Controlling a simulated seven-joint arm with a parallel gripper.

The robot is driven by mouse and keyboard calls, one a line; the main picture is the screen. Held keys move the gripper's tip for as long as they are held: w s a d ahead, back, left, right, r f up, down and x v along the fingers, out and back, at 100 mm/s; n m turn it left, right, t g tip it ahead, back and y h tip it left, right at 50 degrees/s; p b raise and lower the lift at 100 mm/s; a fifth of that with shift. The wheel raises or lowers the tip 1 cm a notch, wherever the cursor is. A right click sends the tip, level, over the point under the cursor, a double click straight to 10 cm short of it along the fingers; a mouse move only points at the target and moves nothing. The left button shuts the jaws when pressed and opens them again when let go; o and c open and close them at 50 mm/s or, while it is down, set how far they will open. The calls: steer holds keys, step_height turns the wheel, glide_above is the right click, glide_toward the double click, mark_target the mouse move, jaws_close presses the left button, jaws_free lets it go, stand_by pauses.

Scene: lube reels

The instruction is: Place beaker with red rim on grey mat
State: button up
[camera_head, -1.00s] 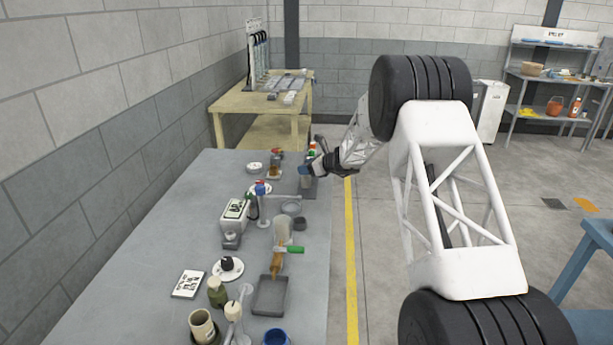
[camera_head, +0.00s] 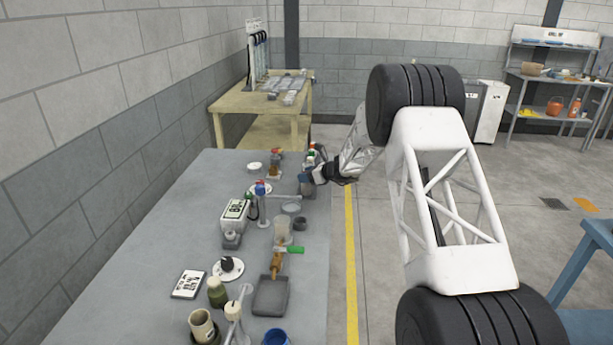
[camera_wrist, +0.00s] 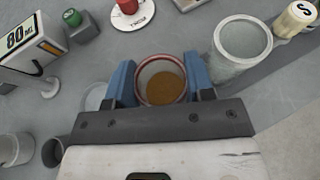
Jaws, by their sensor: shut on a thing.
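The beaker with the red rim (camera_wrist: 161,80) has amber-brown contents and stands between the blue fingers of my gripper (camera_wrist: 162,84) in the wrist view. The fingers are shut on its sides. In the head view my gripper (camera_head: 307,178) is over the far right part of the table, and its fingers mostly hide the beaker. I cannot tell whether the beaker's base touches the table. A flat grey rectangular piece with a raised edge (camera_head: 286,296) lies near the front of the table; I cannot tell whether it is the grey mat.
A clear glass container (camera_wrist: 241,42) stands close to the right finger, with a cream-capped bottle (camera_wrist: 297,19) beyond. A white box marked 80 (camera_wrist: 28,42) and a red-topped item on a white disc (camera_wrist: 132,20) are nearby. The left side of the table (camera_head: 150,240) is clear.

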steer(key=shift+f, duration=0.1)
steer(key=o, duration=1)
steer(key=shift+c, duration=0.2)
steer(key=v, duration=1.2)
steer(key=shift+s, duration=0.1)
